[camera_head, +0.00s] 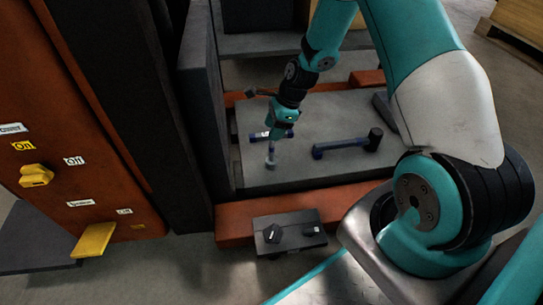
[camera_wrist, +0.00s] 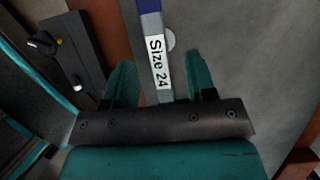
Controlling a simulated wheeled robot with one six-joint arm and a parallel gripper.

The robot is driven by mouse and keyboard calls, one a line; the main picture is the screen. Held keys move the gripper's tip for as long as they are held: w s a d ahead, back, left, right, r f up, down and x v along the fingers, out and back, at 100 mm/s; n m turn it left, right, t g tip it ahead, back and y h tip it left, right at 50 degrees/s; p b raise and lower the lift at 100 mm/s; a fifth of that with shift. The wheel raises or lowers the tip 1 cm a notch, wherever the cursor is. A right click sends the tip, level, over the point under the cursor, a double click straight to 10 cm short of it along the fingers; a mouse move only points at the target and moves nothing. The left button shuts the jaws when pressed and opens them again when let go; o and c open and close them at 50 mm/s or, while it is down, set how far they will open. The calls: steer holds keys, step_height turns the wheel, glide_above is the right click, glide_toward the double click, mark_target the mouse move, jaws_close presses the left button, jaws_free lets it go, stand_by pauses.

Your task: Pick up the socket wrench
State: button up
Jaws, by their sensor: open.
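The socket wrench (camera_wrist: 156,62) shows in the wrist view as a flat grey shaft with a white "Size 24" label and a blue part at the top edge. My gripper (camera_wrist: 161,78) is open, with one teal finger on each side of the shaft and gaps between. The wrench's lower end is hidden behind the gripper body. In the head view my gripper (camera_head: 273,143) points down over the grey platform (camera_head: 300,178), at a small blue, white-labelled tool that is partly covered. Whether the fingers touch the wrench I cannot tell.
A hammer (camera_head: 345,145) with a blue handle and dark head lies on the platform to the right. A dark upright panel (camera_head: 204,110) stands close on the left. A black box (camera_head: 290,232) with knob-like parts sits in front, by an orange beam (camera_head: 345,198).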

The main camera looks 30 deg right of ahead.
steer(key=b+x, duration=0.3)
steer(key=x, duration=0.1)
steer(key=shift+s+f+b, duration=0.1)
steer(key=shift+f+b, duration=0.2)
steer(key=shift+f, duration=0.1)
steer(key=shift+r, duration=0.1)
jaws_close()
step_height(320, 180, up, 20)
steer(key=p, duration=1.2)
steer(key=c, duration=0.8)
jaws_free()
steer(key=shift+r, duration=0.1)
jaws_close()
